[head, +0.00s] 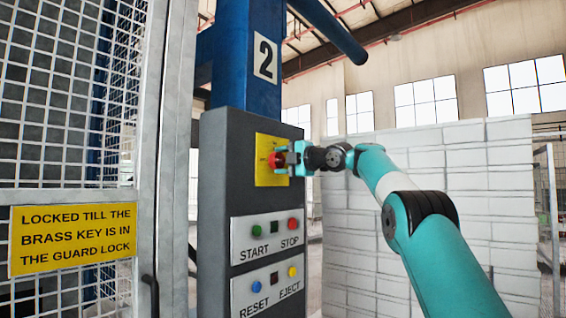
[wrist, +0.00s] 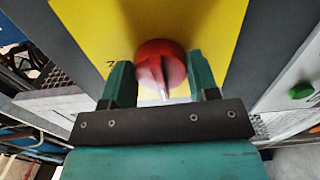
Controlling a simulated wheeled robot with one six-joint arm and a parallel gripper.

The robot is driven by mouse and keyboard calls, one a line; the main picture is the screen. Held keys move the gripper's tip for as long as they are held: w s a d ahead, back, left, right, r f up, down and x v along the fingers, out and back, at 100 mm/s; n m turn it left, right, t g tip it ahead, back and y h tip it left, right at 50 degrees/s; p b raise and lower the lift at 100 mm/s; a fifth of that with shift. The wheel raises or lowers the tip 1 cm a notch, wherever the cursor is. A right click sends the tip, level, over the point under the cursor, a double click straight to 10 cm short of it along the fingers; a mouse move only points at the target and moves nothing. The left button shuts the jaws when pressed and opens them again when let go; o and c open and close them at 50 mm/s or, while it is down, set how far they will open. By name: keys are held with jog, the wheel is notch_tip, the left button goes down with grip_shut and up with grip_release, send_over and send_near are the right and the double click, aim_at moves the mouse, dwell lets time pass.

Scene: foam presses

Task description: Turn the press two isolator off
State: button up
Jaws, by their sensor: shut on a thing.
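The press two isolator is a red rotary knob (head: 274,160) on a yellow plate (head: 268,180), high on the dark grey control cabinet under the "2" sign. The knob (wrist: 161,64) also shows in the wrist view, with a pale pointer mark on its lower part. My gripper (head: 284,159) is at the knob, its teal fingers (wrist: 158,82) one on each side, shut on it. Lettering on the plate is mostly hidden, so the knob's setting cannot be read.
Below the isolator are START and STOP buttons (head: 274,237) and RESET and EJECT buttons (head: 268,286). A mesh guard with a yellow notice (head: 72,238) stands at left. Stacked white blocks (head: 440,160) fill the right behind my arm.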

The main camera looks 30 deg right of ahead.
jog(key=o, duration=0.9)
jog(key=b+v, duration=0.7)
jog(key=v, duration=1)
jog(key=shift+s+d, duration=0.1)
jog(key=shift+s, duration=0.1)
